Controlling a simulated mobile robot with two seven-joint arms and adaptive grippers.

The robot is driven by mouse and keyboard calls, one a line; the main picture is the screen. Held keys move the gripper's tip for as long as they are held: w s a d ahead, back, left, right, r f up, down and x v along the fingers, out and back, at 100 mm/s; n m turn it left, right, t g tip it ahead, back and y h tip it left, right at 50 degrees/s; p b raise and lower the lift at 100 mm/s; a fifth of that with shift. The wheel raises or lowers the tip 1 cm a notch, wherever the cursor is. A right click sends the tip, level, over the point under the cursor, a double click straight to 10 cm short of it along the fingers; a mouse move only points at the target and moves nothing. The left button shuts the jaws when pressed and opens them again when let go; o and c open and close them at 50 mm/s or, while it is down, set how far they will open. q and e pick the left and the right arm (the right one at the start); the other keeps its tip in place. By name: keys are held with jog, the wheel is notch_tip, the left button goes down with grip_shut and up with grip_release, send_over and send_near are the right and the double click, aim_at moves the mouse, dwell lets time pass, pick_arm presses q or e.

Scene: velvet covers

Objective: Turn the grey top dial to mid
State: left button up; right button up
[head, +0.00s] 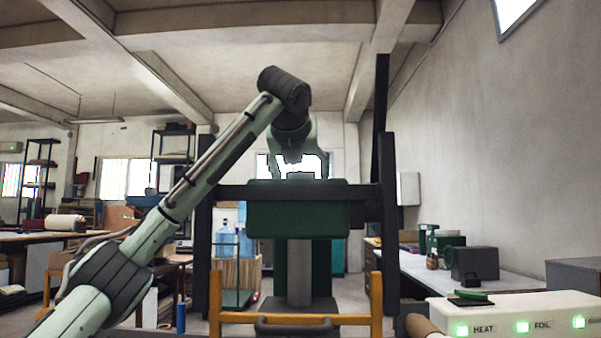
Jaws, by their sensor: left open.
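A green press head (298,220) hangs from a dark crossbar (235,192) between two dark posts. A small grey piece (300,176) shows on top of it, which looks like the grey top dial; its marking cannot be read. My left gripper (300,168) points down over the press head, open. Its fingers stand to the left and right of the grey piece; whether they touch it cannot be told. My right gripper is not in view.
A white control box (510,312) with lit green buttons marked HEAT and FOIL stands at the lower right. An orange frame (376,300) and a dark handle (296,326) are in front of the press. A bench (415,265) with boxes runs along the right wall.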

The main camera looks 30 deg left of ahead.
pick_arm(q)
jog(key=c, duration=1.2)
jog(key=shift+o, duration=0.2)
jog(key=shift+d+n+y, duration=0.1)
jog(key=shift+n+y, duration=0.2)
jog(key=shift+y, duration=0.1)
jog(key=n+g+y, duration=0.2)
jog(key=n+y, duration=0.1)
jog(key=shift+d+n+g, duration=0.1)
jog(key=shift+n+g, duration=0.2)
jog(key=n+g+y, duration=0.3)
jog(key=shift+r+n, duration=0.15)
jog(key=shift+n, duration=0.15)
jog(key=shift+n+g+y, duration=0.3)
jog(key=shift+n+g, duration=0.2)
jog(key=shift+g, duration=0.1)
